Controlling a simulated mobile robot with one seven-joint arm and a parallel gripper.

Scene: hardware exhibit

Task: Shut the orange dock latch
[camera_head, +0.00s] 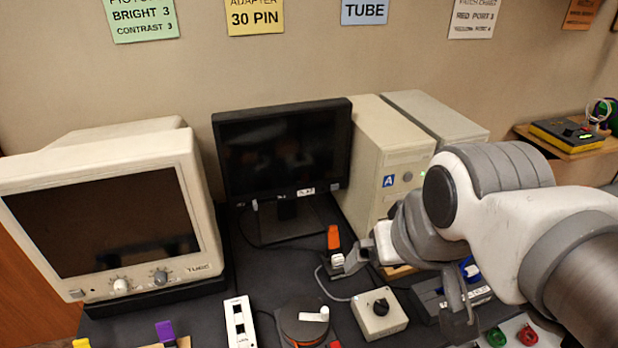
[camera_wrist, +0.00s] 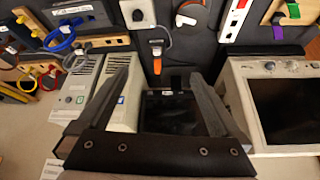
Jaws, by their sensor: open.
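The orange dock latch (camera_head: 334,238) stands up from a small dock on the dark bench, in front of the black monitor. Its orange tab also shows in the wrist view (camera_wrist: 156,44), near the top middle, with a grey-white piece at its end. My gripper (camera_head: 402,292) is to the right of the latch in the head view, partly hidden by my arm. In the wrist view my gripper (camera_wrist: 165,72) is open, its two fingers wide apart with nothing held. The latch appears between and beyond the fingertips, apart from them. The dock's base is partly hidden in the head view.
A black monitor (camera_head: 284,150) stands behind the latch, with a beige computer tower (camera_head: 385,150) to its right. A beige CRT (camera_head: 110,215) is at left. A grey knob box (camera_head: 379,313), a round orange-black device (camera_head: 302,322) and a white switch strip (camera_head: 239,322) lie nearer. Bench left of the latch is clear.

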